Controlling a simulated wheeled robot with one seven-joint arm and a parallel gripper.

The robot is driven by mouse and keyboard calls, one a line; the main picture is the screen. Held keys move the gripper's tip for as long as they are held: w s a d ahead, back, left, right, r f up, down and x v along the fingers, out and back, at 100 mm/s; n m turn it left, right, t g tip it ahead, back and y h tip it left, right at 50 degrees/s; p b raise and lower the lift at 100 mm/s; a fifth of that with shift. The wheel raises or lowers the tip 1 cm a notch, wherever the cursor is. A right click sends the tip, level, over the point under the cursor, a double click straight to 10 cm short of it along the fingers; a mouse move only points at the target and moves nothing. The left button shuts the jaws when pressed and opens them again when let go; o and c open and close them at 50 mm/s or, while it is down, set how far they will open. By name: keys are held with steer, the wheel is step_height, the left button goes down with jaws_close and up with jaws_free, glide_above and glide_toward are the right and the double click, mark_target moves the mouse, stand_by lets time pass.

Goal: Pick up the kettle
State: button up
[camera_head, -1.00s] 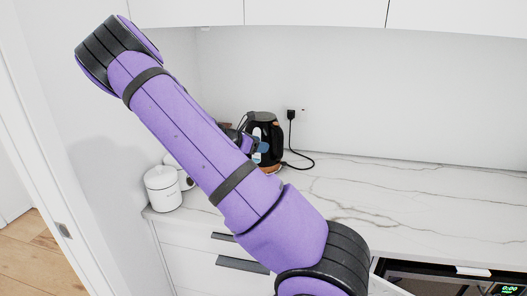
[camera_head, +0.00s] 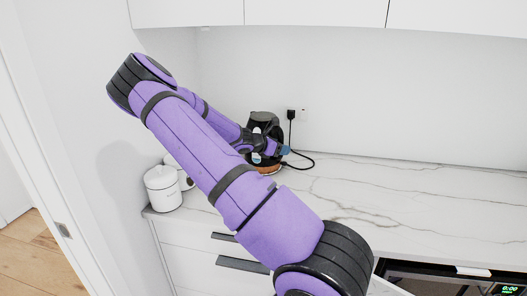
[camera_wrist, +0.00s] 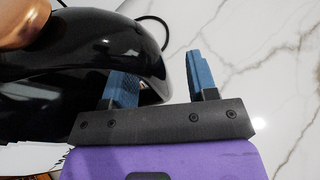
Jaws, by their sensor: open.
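The black kettle (camera_head: 262,118) stands on the white marble counter near the back wall, with a copper-coloured band at its foot. My gripper (camera_head: 285,150) is at the kettle's right side in the head view, and my arm covers part of the kettle. In the wrist view the kettle's glossy black body and curved handle (camera_wrist: 60,55) fill the upper left. My gripper's two blue fingers (camera_wrist: 158,65) are apart with nothing held. The left finger overlaps the kettle's black edge and the right finger is over bare marble. I cannot tell whether they touch.
A white lidded canister (camera_head: 162,188) stands left of the kettle, with another white vessel partly behind it. A black plug and cord (camera_head: 291,135) run from the wall down beside the kettle. The counter (camera_head: 400,190) to the right is clear.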

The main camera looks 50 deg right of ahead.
jaws_close()
steer(key=shift+d+r, duration=0.1)
stand_by(1.3)
